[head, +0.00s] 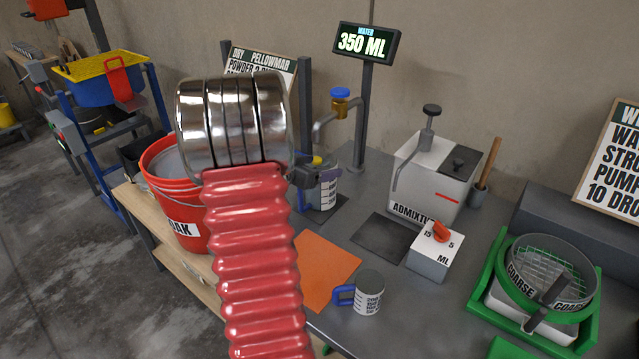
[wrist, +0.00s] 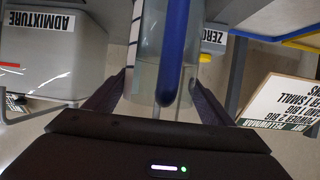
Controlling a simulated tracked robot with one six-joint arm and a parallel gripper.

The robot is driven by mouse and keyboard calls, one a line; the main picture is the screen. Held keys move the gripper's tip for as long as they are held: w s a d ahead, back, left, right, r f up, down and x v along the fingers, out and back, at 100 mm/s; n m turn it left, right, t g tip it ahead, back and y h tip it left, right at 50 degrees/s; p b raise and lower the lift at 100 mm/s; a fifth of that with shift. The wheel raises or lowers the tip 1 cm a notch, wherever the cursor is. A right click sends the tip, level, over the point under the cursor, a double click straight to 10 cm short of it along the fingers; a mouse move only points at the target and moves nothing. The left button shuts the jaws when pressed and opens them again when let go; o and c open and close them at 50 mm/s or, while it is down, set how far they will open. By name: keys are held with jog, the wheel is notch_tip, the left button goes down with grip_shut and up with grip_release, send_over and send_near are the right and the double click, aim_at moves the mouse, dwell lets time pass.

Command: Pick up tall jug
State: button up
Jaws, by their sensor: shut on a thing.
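The tall jug (head: 325,194) is clear with dark scale marks and a blue handle. In the head view it is by the water tap, partly hidden by my arm and gripper. My gripper (head: 318,174) is shut on it near its upper part. In the wrist view the jug (wrist: 146,60) fills the space between my two fingers (wrist: 162,88), with the blue handle facing the camera. The jug looks about upright. I cannot tell whether its base touches the bench. A smaller jug (head: 368,293) with a blue handle stands apart, nearer the front.
The water tap (head: 339,102) is behind the jug, beside a display (head: 365,43) reading 350 ML. The admixture dispenser (head: 436,172) and dial box (head: 435,250) stand to the right. A red bucket (head: 168,205) is left. A green sieve stand (head: 480,290) is far right.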

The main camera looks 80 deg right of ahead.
aim_at(328, 155)
jog(key=shift+r, duration=0.1)
jog(key=c, duration=0.7)
jog(key=shift+o, duration=0.2)
jog(key=shift+r, duration=1.7)
jog(key=shift+w+a+r, duration=0.1)
jog(key=shift+w+a, duration=0.05)
jog(key=shift+a, duration=0.15)
jog(key=w+a, duration=0.3)
jog(key=a, duration=0.5)
jog(key=w+a, duration=0.4)
jog(key=a, duration=0.3)
jog(key=shift+a, duration=0.4)
jog(key=shift+w, duration=0.1)
